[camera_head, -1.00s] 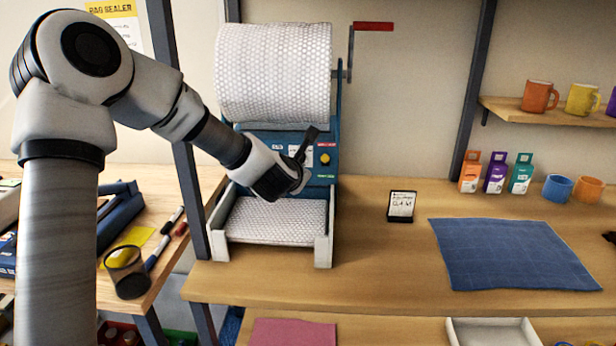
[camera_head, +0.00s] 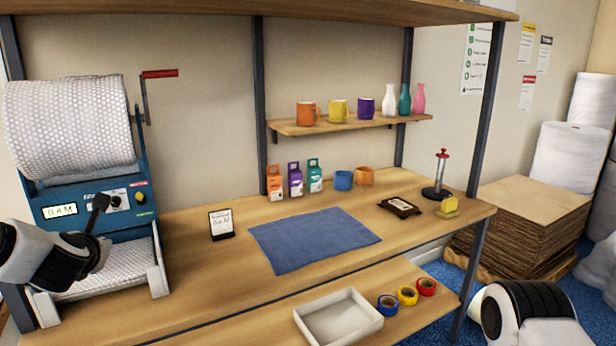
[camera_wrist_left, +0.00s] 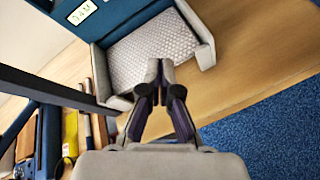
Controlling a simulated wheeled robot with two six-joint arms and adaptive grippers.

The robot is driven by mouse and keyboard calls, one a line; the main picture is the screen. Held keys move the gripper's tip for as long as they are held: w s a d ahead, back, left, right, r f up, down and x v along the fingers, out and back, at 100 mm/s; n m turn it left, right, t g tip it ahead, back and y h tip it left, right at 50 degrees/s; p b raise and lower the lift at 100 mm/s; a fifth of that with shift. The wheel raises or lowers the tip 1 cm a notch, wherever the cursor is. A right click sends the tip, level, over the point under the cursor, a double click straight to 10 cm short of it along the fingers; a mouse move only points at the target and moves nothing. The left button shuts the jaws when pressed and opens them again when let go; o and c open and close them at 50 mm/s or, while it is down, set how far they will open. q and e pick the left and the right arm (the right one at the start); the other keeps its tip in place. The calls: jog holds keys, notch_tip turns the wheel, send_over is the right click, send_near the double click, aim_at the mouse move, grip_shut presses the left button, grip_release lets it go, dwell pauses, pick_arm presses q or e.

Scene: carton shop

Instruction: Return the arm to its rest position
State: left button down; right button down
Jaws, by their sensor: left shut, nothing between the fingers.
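My left gripper (camera_head: 101,208) is at the left edge of the head view, in front of the blue dispenser (camera_head: 75,195). It is shut with nothing in it. In the left wrist view its fingers (camera_wrist_left: 159,72) meet in front of the dispenser's tray (camera_wrist_left: 207,52) with a bubble-wrap sheet (camera_wrist_left: 150,50). The dispenser's display reads 0.4 M. Part of my right arm shows at the lower right; its gripper is out of view.
The bench holds a blue cloth (camera_head: 313,240), a small sign (camera_head: 221,224), several small cartons and cups. A shelf (camera_head: 350,124) carries mugs and vases. Below are a white tray (camera_head: 338,318) and tape rolls. Cardboard sheets (camera_head: 535,215) are stacked at right.

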pick_arm(q)
jog(key=s+d+f+m+g+h, duration=0.1)
jog(key=s+d+f+m+g, duration=0.2)
jog(key=f, duration=0.8)
jog(key=s+d+f+m+g, duration=0.1)
jog(key=s+d+f+m, duration=0.3)
jog(key=f, duration=0.6)
jog(key=s+d+f+m+g+h, duration=0.15)
jog(key=s+f, duration=0.35)
jog(key=f, duration=0.6)
jog(key=s+d+f+m+g+h, duration=0.1)
jog(key=s+d+f+m+g, duration=0.1)
jog(key=s+m, duration=0.6)
jog(key=s+d+f+m+g, duration=0.2)
jog(key=s+d+f+m, duration=0.3)
jog(key=s+m, duration=0.3)
jog(key=s+d+f+m+g+h, duration=0.1)
jog(key=s+d+f+m+g, duration=0.1)
jog(key=s+m, duration=0.6)
jog(key=shift+s+d+f+m+h, duration=0.4)
jog(key=shift+d+f+m, duration=0.35)
jog(key=shift+d+m, duration=0.3)
jog(key=shift+g, duration=0.25)
